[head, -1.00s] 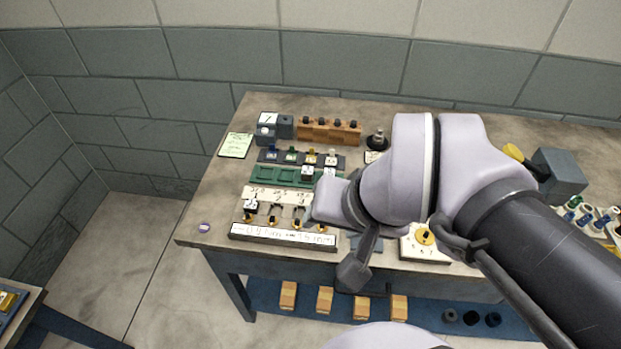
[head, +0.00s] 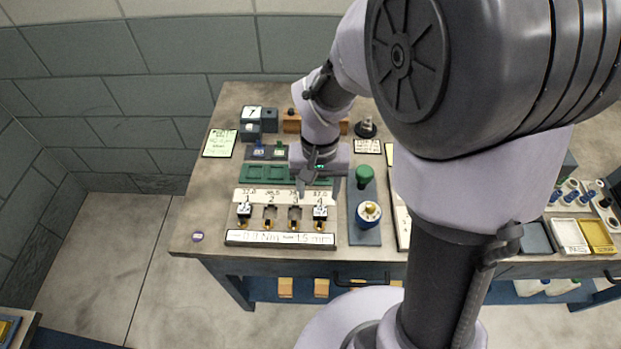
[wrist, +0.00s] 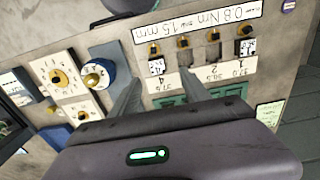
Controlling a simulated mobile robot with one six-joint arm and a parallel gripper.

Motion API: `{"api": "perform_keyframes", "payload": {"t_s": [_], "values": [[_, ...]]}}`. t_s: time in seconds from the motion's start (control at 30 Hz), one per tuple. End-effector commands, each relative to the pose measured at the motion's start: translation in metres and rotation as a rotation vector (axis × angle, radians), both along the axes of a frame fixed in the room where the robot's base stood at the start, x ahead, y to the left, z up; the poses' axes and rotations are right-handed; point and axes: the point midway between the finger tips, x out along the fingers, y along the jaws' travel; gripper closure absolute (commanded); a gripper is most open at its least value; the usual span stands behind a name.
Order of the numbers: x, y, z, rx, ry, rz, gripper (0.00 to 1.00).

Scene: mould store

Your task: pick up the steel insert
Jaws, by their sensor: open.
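Two small dark blocks with white marked faces sit in the end places of a white numbered fixture: the left block (head: 244,209) at place 1 and the right block (head: 320,210) at place 4. Both also show in the wrist view, at place 1 (wrist: 246,47) and place 4 (wrist: 157,67). I cannot tell for sure which is the steel insert. My gripper (head: 305,185) is open and empty, pointing down above the green tray (head: 254,173) and the fixture's back edge. It hides the tray's right part. In the wrist view the fingers (wrist: 164,76) stand apart.
A sign strip (head: 280,239) lies before the fixture. Right of it is a blue-grey plate (head: 368,229) with a green knob and a round dial. Behind stand small grey blocks (head: 251,133) and a wooden rack (head: 291,122). The bench's left end is mostly clear.

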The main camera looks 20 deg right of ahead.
Motion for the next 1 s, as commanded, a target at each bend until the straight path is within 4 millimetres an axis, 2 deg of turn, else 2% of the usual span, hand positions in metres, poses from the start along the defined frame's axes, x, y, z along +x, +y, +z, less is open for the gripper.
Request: {"api": "perform_keyframes", "payload": {"t_s": [0.03,0.1,0.27,0.5,0.7,0.77,1.0], "values": [[-0.001,0.0,-0.016,0.001,0.002,-0.001,0.45],[-0.001,0.0,-0.027,0.001,0.002,-0.002,0.45],[0.0,-0.001,-0.039,0.001,-0.001,-0.001,0.45],[0.0,-0.007,-0.084,0.001,0.002,-0.002,0.45],[0.001,-0.007,-0.085,0.001,-0.001,-0.001,0.45],[0.001,-0.007,-0.085,0.001,-0.001,-0.001,0.53],[0.001,-0.007,-0.084,0.0,-0.002,-0.001,1.0]]}}
